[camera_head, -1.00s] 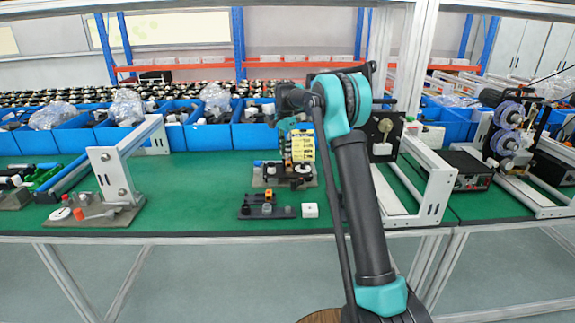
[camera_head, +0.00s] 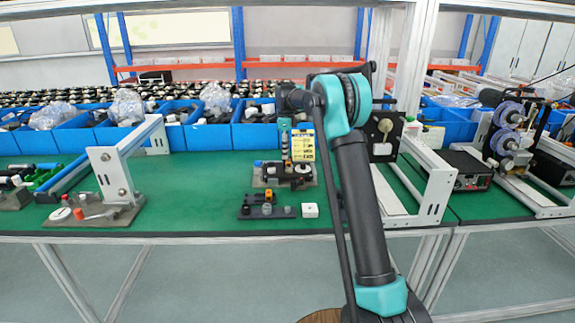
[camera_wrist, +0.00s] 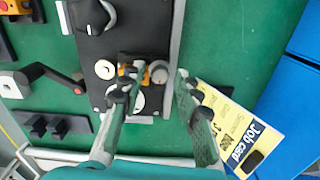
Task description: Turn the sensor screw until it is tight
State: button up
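In the wrist view, a round grey knob (camera_wrist: 159,72), apparently the sensor screw, sits at the right end of a small orange-and-dark block (camera_wrist: 129,72) on a black fixture plate (camera_wrist: 90,50). My gripper (camera_wrist: 156,84) has its two fingers spread, one on each side of the knob's line, with clear gaps to it. Whether the tips are above or level with the knob I cannot tell. In the head view my gripper (camera_head: 284,150) points down over the fixture (camera_head: 284,176), and its fingertips are too small to make out.
A yellow job card (camera_wrist: 240,135) is close to the right finger in the wrist view. Blue bins (camera_head: 210,136) line the back of the green table (camera_head: 190,190).

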jog(key=shift+r, duration=0.1)
jog(key=shift+r, duration=2.4)
jog(key=shift+s+d, duration=0.25)
jog(key=shift+s, duration=0.05)
jog(key=s+d+f+n+t, duration=0.1)
jog(key=s+d+f+n, duration=0.2)
jog(key=s, duration=0.8)
jog(key=s+d+f+n+t, duration=0.1)
jog(key=s+d+f+n, duration=0.2)
jog(key=s, duration=0.9)
jog(key=s+d+f+n+t, duration=0.1)
jog(key=s+d+f+n, duration=0.2)
jog(key=s+d+n, duration=0.3)
jog(key=shift+s+d+n, duration=0.2)
jog(key=shift+s+n, duration=0.55)
jog(key=shift+s, duration=0.75)
jog(key=shift+s+d+n, duration=0.15)
jog(key=shift+s+n, duration=0.6)
jog(key=shift+s, duration=0.75)
jog(key=s+d+f+n+t, duration=0.1)
jog(key=s+f+n, duration=0.3)
jog(key=s+f, duration=0.3)
jog(key=s, duration=0.5)
jog(key=shift+s+d+n, duration=0.3)
jog(key=shift+s+d, duration=0.05)
jog(key=shift+d, duration=0.05)
